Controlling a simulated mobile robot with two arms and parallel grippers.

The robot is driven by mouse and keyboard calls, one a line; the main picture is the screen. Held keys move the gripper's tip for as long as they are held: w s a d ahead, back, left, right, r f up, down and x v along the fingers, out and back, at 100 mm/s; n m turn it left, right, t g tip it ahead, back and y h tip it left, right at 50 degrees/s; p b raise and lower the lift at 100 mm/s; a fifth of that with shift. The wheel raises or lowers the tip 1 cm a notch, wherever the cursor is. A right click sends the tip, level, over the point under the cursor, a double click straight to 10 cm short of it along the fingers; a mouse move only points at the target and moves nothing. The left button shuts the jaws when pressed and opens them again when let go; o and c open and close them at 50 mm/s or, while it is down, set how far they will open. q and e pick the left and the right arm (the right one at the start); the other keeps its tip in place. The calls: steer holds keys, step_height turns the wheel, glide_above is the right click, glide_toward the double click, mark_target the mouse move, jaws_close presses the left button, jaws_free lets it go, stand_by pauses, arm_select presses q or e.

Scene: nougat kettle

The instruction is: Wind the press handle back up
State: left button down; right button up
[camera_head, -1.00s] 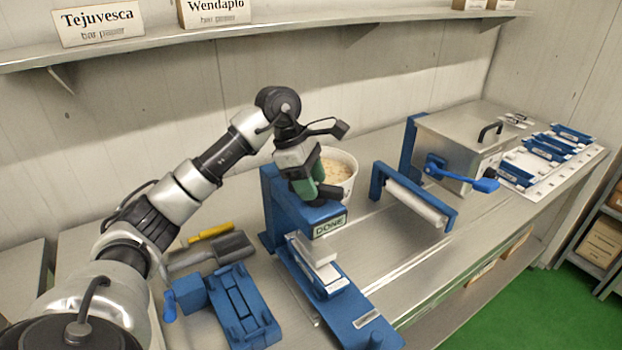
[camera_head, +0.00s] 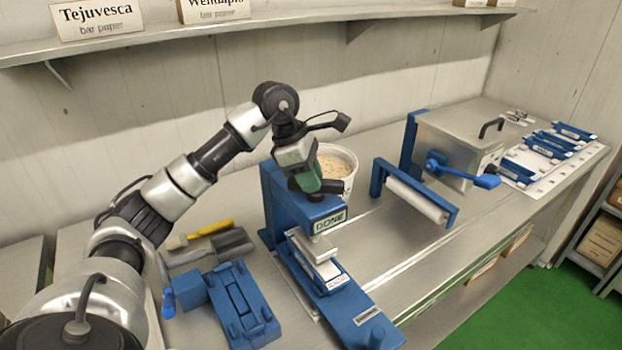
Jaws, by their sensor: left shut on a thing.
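The blue press (camera_head: 281,211) stands at the middle of the bench, with a "DONE" sign (camera_head: 330,222) on its front. My left gripper (camera_head: 314,190) is at the top of the press, pointing down, and is shut on the press handle, which its fingers mostly hide. A light metal press plate (camera_head: 322,249) sits below the sign, over a blue mould (camera_head: 328,280) on the press's base (camera_head: 368,318). A gap shows between plate and mould. My right gripper is not in view.
A tub of nougat mix (camera_head: 338,163) stands close behind the press. A blue fixture (camera_head: 240,305), a grey scoop (camera_head: 215,248) and a yellow-handled tool (camera_head: 210,229) lie left. A roller frame (camera_head: 415,197) and steel box (camera_head: 462,148) stand right. Bare bench lies between press and roller.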

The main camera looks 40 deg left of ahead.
arm_select(q)
steer(key=n+t+y+b, duration=0.1)
steer(key=n, duration=0.3)
steer(key=shift+s+d+b, duration=0.1)
steer(key=shift+s+b, duration=0.05)
steer(key=shift+b, duration=0.15)
steer(key=n, duration=0.2)
steer(key=n+t+y+b, duration=0.1)
steer(key=n, duration=0.1)
steer(key=shift+s+d+n+y, duration=0.1)
steer(key=shift+d+n+y, duration=0.05)
steer(key=shift+n+y, duration=0.2)
steer(key=n+y, duration=0.1)
steer(key=n, duration=0.1)
steer(key=n+b, duration=0.1)
steer(key=n, duration=0.1)
steer(key=shift+d+n+t+y, duration=0.2)
steer(key=shift+n+t+y, duration=0.1)
steer(key=shift+n+y, duration=0.05)
steer(key=shift+d+n+y+b, duration=0.15)
steer(key=shift+n+y+b, duration=0.5)
steer(key=shift+n, duration=1.65)
steer(key=shift+r+y, duration=0.1)
steer(key=shift+y, duration=0.15)
steer(key=c, duration=1)
jaws_free()
steer(key=shift+o, duration=0.2)
